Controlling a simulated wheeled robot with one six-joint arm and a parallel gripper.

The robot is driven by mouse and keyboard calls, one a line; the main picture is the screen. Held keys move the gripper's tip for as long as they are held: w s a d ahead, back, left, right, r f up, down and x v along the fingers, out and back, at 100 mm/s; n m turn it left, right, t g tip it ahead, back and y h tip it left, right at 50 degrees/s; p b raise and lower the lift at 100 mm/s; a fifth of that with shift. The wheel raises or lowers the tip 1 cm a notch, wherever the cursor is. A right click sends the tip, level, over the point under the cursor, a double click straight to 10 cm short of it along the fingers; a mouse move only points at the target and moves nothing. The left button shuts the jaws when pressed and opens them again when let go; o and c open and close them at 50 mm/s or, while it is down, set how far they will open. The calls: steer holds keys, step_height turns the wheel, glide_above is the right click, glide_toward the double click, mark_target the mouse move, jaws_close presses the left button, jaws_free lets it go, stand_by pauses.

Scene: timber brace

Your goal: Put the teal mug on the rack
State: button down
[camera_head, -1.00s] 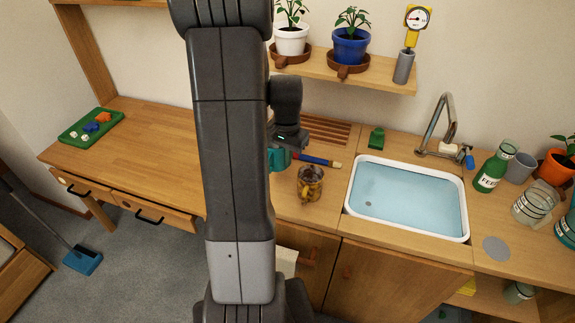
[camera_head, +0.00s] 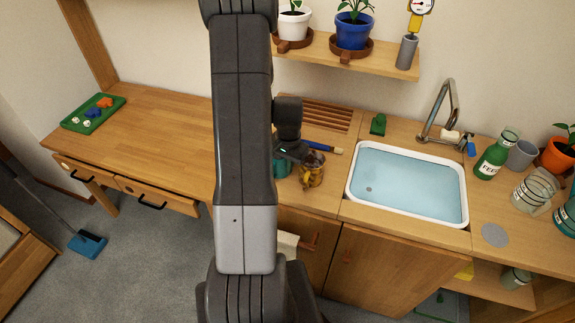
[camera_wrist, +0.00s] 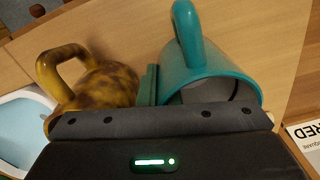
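The teal mug (camera_wrist: 198,70) is close under my gripper in the wrist view, its handle pointing to the top of the picture and part of its opening covered by the gripper body. In the head view only a piece of the teal mug (camera_head: 282,169) shows beside my arm. My gripper (camera_head: 291,155) is low over the counter there, against or just above the mug. The slatted wooden rack (camera_head: 318,114) is behind, near the wall.
A mottled amber mug (camera_head: 314,174) stands right beside the teal one, also in the wrist view (camera_wrist: 105,85). A blue-handled brush (camera_head: 322,147) lies behind. The water-filled sink (camera_head: 407,187) is to the right. A shelf with potted plants (camera_head: 385,67) hangs above. The left worktop is mostly clear.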

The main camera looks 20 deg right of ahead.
steer(key=c, duration=2)
jaws_free()
steer(key=shift+f, duration=0.15)
steer(key=shift+c, duration=0.2)
steer(key=o, duration=0.4)
